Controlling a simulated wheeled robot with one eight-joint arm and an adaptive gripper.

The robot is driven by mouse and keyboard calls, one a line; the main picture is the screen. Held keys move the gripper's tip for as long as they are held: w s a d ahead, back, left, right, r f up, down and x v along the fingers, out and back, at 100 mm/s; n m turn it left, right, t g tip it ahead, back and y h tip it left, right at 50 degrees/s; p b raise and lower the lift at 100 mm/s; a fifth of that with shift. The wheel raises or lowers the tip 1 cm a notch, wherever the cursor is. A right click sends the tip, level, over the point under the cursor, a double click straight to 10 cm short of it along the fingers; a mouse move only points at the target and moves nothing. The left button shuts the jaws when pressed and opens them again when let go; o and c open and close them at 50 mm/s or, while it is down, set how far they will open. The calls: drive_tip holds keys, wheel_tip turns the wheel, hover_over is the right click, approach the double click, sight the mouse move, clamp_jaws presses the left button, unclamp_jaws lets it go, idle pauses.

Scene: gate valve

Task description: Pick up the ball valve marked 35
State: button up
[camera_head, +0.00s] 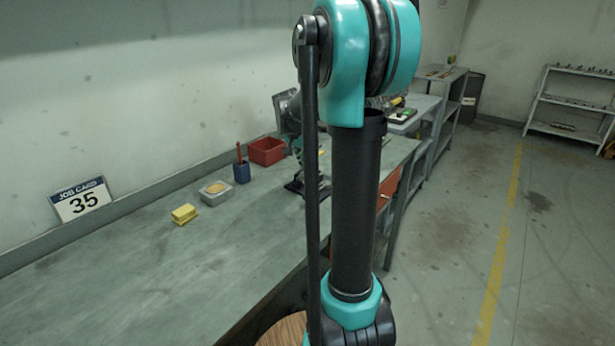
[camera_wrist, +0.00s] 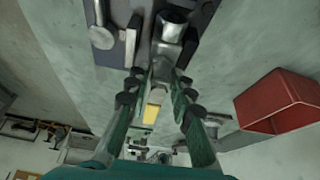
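A job card (camera_head: 82,200) reading 35 leans at the back left of the bench in the head view. I cannot make out any ball valve bearing the mark 35. In the wrist view, a grey metal fitting with a round open end (camera_wrist: 172,22) lies beyond my fingertips, beside dark clamp-like parts; I cannot tell what it is. My gripper (camera_wrist: 163,78) is open, with a visible gap between its teal and black fingers. Its tips are close to the fitting; contact cannot be told. In the head view my arm hides part of the bench.
A red bin (camera_head: 266,151), also in the wrist view (camera_wrist: 279,101), stands on the bench. Near it are a blue cup (camera_head: 241,172), a grey box (camera_head: 215,192) and a yellow block (camera_head: 184,214). The bench's left front is clear. Shelves (camera_head: 572,100) stand far right.

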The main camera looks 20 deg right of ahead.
clamp_jaws()
drive_tip(key=shift+r, duration=0.1)
